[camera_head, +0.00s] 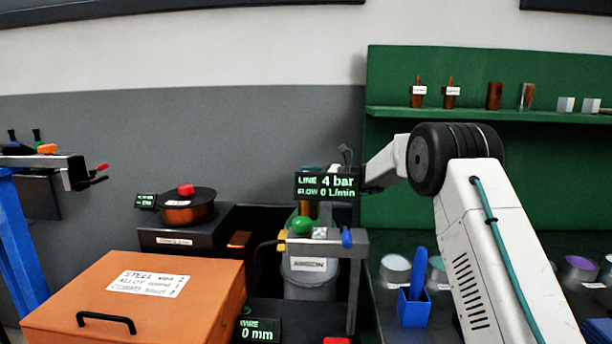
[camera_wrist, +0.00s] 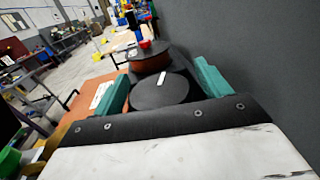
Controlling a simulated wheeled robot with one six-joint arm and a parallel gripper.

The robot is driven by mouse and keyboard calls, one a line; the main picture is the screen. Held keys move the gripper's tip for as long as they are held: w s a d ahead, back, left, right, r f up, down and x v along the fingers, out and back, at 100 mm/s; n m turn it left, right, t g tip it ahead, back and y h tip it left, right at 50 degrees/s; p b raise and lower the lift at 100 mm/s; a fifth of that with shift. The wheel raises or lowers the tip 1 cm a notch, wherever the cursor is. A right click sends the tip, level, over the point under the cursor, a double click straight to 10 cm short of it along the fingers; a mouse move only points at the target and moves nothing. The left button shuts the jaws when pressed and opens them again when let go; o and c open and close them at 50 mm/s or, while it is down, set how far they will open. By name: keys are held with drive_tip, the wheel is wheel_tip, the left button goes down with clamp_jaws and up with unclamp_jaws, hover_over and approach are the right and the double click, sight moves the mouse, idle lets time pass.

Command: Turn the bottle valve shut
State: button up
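The grey bottle (camera_head: 310,285) labelled ARGON stands in a dark frame in the middle of the head view. Its upper end is largely hidden by the display (camera_head: 327,186), which reads line 4 bar, flow 0 L/min. In the wrist view a dark round disc with a white bar (camera_wrist: 158,95) lies between my fingers; it looks like the bottle valve's handwheel, though I cannot confirm this. My gripper (camera_wrist: 164,86) is open, with teal fingers on either side of the disc. A gap shows at the right finger; contact at the left cannot be told. The head view hides my fingertips behind the display.
A spool with a red knob (camera_head: 187,204) stands left of the bottle. An orange case (camera_head: 140,300) fills the front left. A grey wall is close at the right in the wrist view.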

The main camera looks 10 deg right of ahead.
drive_tip(key=c, duration=0.8)
drive_tip(key=shift+r+m+t+h, duration=0.1)
drive_tip(key=shift+m+t+h, duration=0.8)
drive_tip(key=shift+t, duration=0.4)
drive_tip(key=shift+w+d+m+t+h, duration=0.15)
drive_tip(key=shift+m+t+h, duration=0.25)
drive_tip(key=shift+m+t, duration=0.2)
drive_tip(key=o, duration=1)
drive_tip(key=v, duration=0.7)
drive_tip(key=shift+s+d, duration=0.25)
drive_tip(key=shift+d, duration=0.05)
